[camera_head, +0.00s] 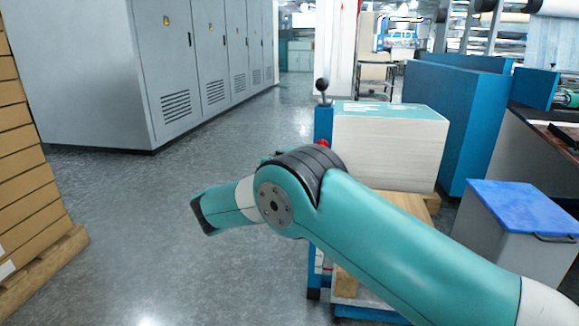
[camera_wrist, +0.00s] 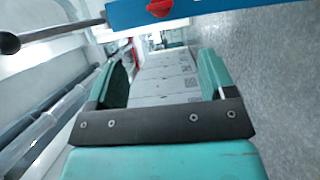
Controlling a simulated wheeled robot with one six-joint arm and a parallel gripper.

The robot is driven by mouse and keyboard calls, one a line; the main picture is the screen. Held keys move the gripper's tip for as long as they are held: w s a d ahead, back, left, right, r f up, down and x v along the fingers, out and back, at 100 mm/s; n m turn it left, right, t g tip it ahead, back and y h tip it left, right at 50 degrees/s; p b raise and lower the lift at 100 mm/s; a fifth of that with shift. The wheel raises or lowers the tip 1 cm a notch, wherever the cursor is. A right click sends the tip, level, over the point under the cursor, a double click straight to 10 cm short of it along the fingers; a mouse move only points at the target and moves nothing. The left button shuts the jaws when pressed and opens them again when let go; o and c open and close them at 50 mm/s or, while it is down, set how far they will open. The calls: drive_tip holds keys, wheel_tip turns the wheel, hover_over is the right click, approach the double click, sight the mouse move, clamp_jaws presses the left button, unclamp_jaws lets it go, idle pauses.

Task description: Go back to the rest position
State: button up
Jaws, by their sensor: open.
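My gripper (camera_wrist: 163,75) shows in the wrist view with its two teal fingers wide apart. Nothing is between the fingers; grey cabinets show in the distance through the gap. In the head view my teal arm reaches in from the lower right, bends at a dark joint, and its far part points left over open floor. The gripper's fingers cannot be made out there.
A blue post (camera_head: 323,125) with a black ball-topped lever and red button stands behind my arm, beside a stack of white sheets (camera_head: 390,150). A blue-lidded bin (camera_head: 525,205) is at right. Boxes on a pallet (camera_head: 30,190) stand left. Floor (camera_head: 140,220) between is clear.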

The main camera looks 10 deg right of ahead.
drive_tip(key=s+a+r+g+y, duration=0.15)
drive_tip(key=s+g+y, duration=0.35)
drive_tip(key=s, duration=1)
drive_tip(key=s+r+m+g+y, duration=0.1)
drive_tip(key=s+r+g+y, duration=0.15)
drive_tip(key=s+y, duration=0.8)
drive_tip(key=s+a+r+g+y, duration=0.15)
drive_tip(key=s+g, duration=0.35)
drive_tip(key=s, duration=1.3)
wheel_tip(320, 180, up, 32)
drive_tip(key=p, duration=3.3)
drive_tip(key=shift+s+d, duration=0.35)
drive_tip(key=shift+s, duration=0.05)
